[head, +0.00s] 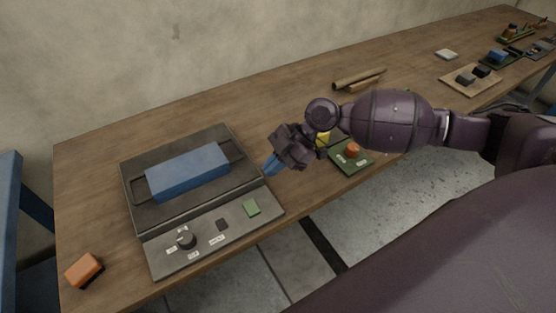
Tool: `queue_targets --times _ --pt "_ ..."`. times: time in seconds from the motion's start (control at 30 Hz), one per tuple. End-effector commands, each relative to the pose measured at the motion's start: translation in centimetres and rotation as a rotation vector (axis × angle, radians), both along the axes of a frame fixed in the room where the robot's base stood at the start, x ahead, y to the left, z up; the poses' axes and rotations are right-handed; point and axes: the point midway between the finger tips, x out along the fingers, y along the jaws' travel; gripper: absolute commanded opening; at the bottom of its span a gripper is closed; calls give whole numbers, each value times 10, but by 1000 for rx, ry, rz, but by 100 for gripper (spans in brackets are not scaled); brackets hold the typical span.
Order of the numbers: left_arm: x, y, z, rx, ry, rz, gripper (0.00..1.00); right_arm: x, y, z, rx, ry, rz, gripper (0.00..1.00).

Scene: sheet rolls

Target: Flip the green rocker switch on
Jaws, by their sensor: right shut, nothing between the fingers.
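The green rocker switch (251,208) is a small green square on the sloped front panel of a dark grey machine (155,262), near the panel's right end. Which way the rocker is tilted is too small to tell. My right gripper (271,166) reaches in from the right with its blue fingers shut and empty. It is in the air near the machine's right side, above and to the right of the switch in the picture, and appears apart from it. My left gripper is not in view.
The panel also has a round black knob (186,238) and a small dark square (222,225). A blue block (188,171) lies on the machine's upper part. An orange block (84,270) lies at the table's left corner. A green plate with an orange button (352,150) is under my right arm.

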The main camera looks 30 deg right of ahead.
Motion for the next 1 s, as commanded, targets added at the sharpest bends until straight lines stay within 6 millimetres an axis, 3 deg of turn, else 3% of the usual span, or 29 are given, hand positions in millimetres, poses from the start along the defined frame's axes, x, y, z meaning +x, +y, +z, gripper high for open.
queue_targets --times 0.33,0.6,1.0 --pt "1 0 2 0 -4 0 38 5 45 -42 2 0 2 0" --pt "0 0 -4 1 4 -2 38 9 42 -75 -1 1 0 0" --pt "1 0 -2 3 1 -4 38 10 41 -80 -1 -1 -1 0"
